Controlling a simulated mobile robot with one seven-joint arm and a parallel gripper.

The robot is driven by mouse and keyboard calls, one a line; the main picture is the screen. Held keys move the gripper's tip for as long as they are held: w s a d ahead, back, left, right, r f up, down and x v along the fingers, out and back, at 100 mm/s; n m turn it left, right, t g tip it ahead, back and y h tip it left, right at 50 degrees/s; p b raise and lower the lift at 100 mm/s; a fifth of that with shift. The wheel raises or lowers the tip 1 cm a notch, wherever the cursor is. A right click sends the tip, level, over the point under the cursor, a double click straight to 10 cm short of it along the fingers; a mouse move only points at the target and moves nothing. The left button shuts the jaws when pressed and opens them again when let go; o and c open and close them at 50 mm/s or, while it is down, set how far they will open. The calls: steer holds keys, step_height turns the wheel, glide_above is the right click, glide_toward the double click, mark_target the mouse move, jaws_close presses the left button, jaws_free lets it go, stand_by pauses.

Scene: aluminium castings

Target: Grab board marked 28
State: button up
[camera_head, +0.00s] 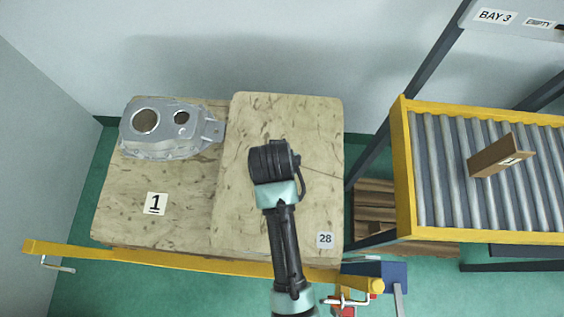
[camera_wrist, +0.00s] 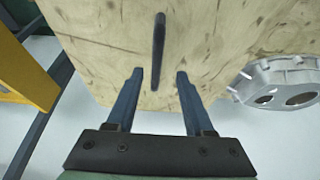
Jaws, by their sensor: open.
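The board marked 28 (camera_head: 235,170) is a pale speckled wooden panel lying flat at the centre, its label near the front right corner. In the wrist view the same kind of speckled surface (camera_wrist: 105,35) fills the upper middle. A dark narrow bar (camera_wrist: 159,40) lies on it, in line with the gap between my fingers. My gripper (camera_wrist: 158,74) is open, with one finger either side of that line and nothing visibly held. In the head view my arm hides the gripper and part of the board.
Left of it lies a board marked 1 (camera_head: 125,200), bearing a silver casting (camera_head: 165,148), also in the wrist view (camera_wrist: 280,75). A yellow rail (camera_head: 190,263) runs along the front.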

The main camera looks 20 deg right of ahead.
steer(key=shift+d+x, duration=0.15)
steer(key=shift+x, duration=0.95)
steer(key=shift+d+x, duration=0.1)
steer(key=shift+x, duration=1.05)
steer(key=shift+r, duration=0.1)
steer(key=shift+c, duration=0.3)
jaws_close()
steer(key=shift+r, duration=0.1)
